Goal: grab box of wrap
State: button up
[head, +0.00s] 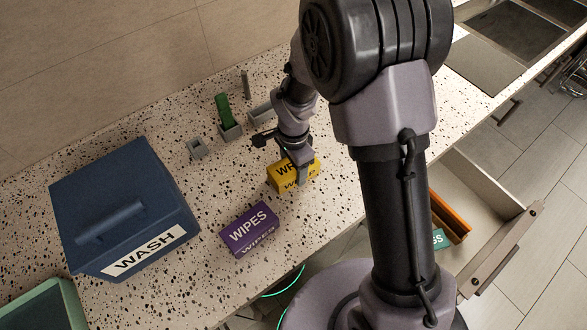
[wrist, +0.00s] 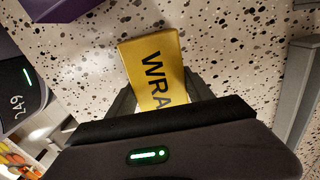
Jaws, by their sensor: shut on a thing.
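The box of wrap is yellow with dark "WRAP" lettering, partly covered. In the head view the box of wrap (head: 283,181) is on or just above the speckled counter, right of the purple wipes box; I cannot tell if it touches the counter. My gripper (head: 303,164) is over its right part, with the fingers shut on it. In the wrist view the yellow box (wrist: 153,58) sticks out between the fingers of my gripper (wrist: 160,100), and the end of its lettering is hidden by the gripper body.
A purple wipes box (head: 250,229) stands left of the yellow box. A blue bin marked WASH (head: 120,200) is at the left. Small grey holders (head: 197,149), one with a green item (head: 223,110), stand behind. An open drawer (head: 490,190) juts out at right. Speckled counter (head: 215,185) between is clear.

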jog(key=shift+c, duration=1.3)
jog(key=shift+r, duration=0.15)
